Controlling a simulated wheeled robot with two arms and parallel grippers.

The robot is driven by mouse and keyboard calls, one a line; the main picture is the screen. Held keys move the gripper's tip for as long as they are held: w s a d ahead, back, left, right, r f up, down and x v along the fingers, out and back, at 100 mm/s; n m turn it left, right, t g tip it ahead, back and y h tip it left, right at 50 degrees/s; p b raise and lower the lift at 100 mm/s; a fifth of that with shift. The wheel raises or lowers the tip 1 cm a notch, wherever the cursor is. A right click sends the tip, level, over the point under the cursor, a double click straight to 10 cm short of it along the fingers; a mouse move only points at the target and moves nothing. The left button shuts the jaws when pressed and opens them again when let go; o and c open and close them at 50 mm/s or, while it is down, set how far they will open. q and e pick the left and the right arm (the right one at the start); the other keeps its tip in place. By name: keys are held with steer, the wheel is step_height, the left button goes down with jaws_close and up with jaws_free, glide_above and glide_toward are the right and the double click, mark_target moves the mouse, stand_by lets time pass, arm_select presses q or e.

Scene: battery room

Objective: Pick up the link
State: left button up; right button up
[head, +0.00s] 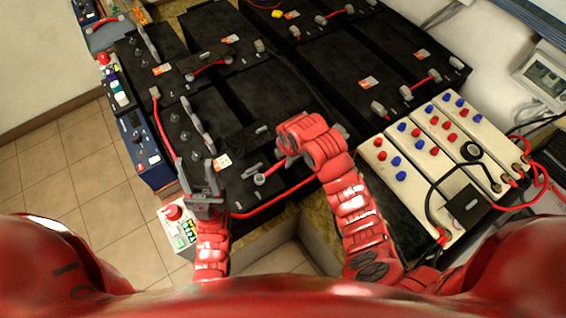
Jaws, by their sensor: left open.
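Several grey bar-shaped links are in the head view. One link (197,124) lies across terminals of the near left battery, and a similar one (148,42) lies further back. A short grey bar (251,171) lies on the near battery, beside a round terminal. I cannot tell which is the link meant. My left gripper (199,178) is open and empty, fingers pointing away from me, just nearer than the first link and apart from it. My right gripper (284,160) is over the near battery, right of the short bar; its jaws are unclear.
Black batteries (232,95) with red cables (290,197) fill the bench. A cream panel with red and blue sockets (440,135) stands at right. Boxes with buttons (174,212) line the left edge. Tiled floor (60,165) is open at left.

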mark_target(284, 163)
jaws_close()
steer(key=shift+r+b, duration=0.55)
steer(key=shift+r, duration=0.3)
steer(key=shift+w+r+b, duration=0.1)
steer(key=shift+r+b, duration=0.3)
steer(key=shift+r, duration=0.3)
steer(key=shift+s+d+r+p, duration=0.1)
steer(key=shift+s+r+p, duration=0.3)
steer(key=shift+s, duration=0.3)
steer(key=s+d+r+p, duration=0.1)
steer(key=s+p, duration=0.2)
steer(key=s, duration=1.1)
steer(key=shift+s+d+r, duration=0.2)
steer(key=shift+s+d, duration=0.1)
steer(key=shift+s, duration=0.05)
